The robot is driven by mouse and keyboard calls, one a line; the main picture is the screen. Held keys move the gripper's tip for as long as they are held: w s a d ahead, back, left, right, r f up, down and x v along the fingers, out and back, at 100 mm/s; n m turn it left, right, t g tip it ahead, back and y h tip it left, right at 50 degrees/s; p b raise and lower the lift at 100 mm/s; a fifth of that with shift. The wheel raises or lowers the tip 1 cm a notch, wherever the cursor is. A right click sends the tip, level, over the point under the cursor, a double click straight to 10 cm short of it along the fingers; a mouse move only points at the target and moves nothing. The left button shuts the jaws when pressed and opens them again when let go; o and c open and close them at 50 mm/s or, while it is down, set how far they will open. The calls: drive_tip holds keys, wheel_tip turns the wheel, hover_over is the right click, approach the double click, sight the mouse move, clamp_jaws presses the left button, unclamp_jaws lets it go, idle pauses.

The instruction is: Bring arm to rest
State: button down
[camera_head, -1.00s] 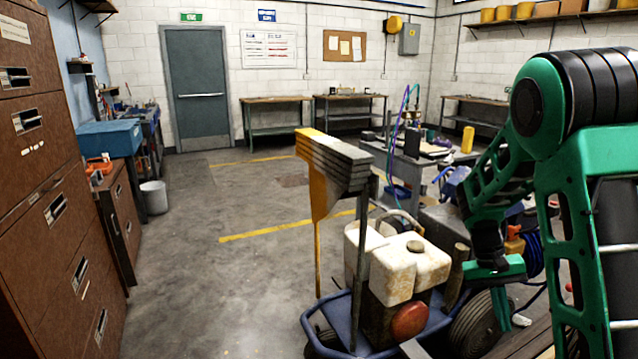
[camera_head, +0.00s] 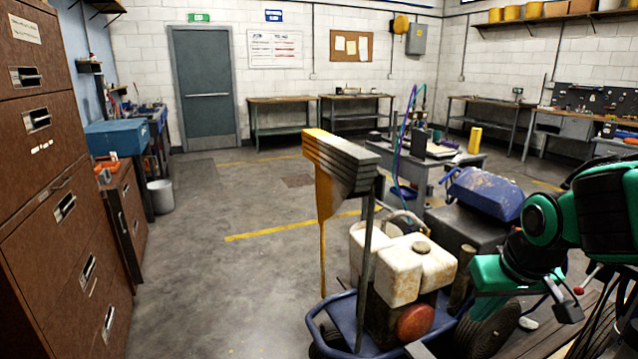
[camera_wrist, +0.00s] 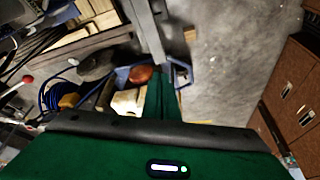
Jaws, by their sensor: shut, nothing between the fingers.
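My arm is green and black and stands folded at the right of the head view. My gripper (camera_head: 568,305) hangs low there, small and dark; it is shut and holds nothing. It is to the right of the line striper (camera_head: 345,330), with its blue frame, stained white tanks (camera_head: 418,268) and red round part (camera_head: 415,322). The wrist view shows my green hand housing across the bottom, and the striper's red part (camera_wrist: 140,75) beyond it. The fingertips cannot be made out in the wrist view.
Wooden planks (camera_head: 545,343) lie close below my arm. A blue-topped machine (camera_head: 487,192) and a grey worktable (camera_head: 440,168) stand behind the striper. Brown cabinets (camera_head: 60,215) line the left side. The floor (camera_head: 215,290) between cabinets and striper is clear.

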drive_tip(key=s+d+m+g, duration=0.2)
drive_tip(key=s+d, duration=0.3)
drive_tip(key=s, duration=0.3)
drive_tip(key=s+d+f+m+g, duration=0.1)
drive_tip(key=s+d+m, duration=0.3)
drive_tip(key=s, duration=0.5)
drive_tip(key=shift+d+f+g, duration=0.3)
drive_tip(key=shift+d+g, duration=0.5)
drive_tip(key=shift+d, duration=0.2)
drive_tip(key=shift+s, duration=0.1)
